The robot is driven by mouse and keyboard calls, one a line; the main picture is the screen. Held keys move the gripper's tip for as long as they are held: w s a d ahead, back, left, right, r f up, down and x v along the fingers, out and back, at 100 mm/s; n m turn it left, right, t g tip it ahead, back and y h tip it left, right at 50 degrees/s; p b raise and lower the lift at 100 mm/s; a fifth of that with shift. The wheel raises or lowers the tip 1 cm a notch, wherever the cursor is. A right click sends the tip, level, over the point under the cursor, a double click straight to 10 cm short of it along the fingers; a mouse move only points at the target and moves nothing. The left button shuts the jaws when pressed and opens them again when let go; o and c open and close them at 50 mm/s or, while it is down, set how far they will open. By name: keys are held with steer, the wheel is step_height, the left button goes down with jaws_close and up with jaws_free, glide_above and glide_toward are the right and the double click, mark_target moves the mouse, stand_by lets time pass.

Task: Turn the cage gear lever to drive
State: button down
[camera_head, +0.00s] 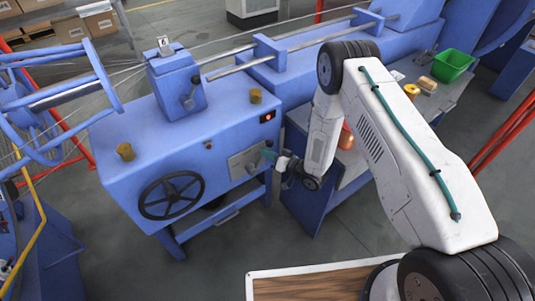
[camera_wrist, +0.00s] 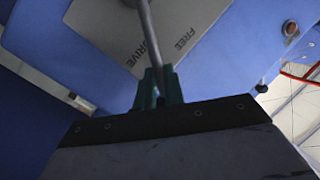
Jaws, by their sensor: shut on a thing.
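The blue gearbox cabinet (camera_head: 180,130) carries a grey plate (camera_head: 240,163) on its front, and my gripper (camera_head: 270,156) is in front of that plate. In the wrist view the plate (camera_wrist: 105,28) bears the words DRIVE and FREE. The cage gear lever (camera_wrist: 147,35) is a grey rod coming down from the top edge, over the plate and close to the word DRIVE. My gripper's green fingers (camera_wrist: 159,86) are shut on the lever's lower visible end. The lever's pivot is out of the wrist view, and its exact setting cannot be told.
A black handwheel (camera_head: 171,195) is on the cabinet front, left of the plate. A red-lit switch (camera_head: 267,116) is above my gripper. To the right stands a blue bench with a green bin (camera_head: 452,65). A wood-topped surface (camera_head: 310,284) is at the bottom.

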steer(key=c, duration=1.5)
jaws_free()
steer(key=shift+d, duration=0.1)
steer(key=v, duration=0.7)
steer(key=shift+s+d, duration=0.2)
steer(key=shift+s, duration=0.05)
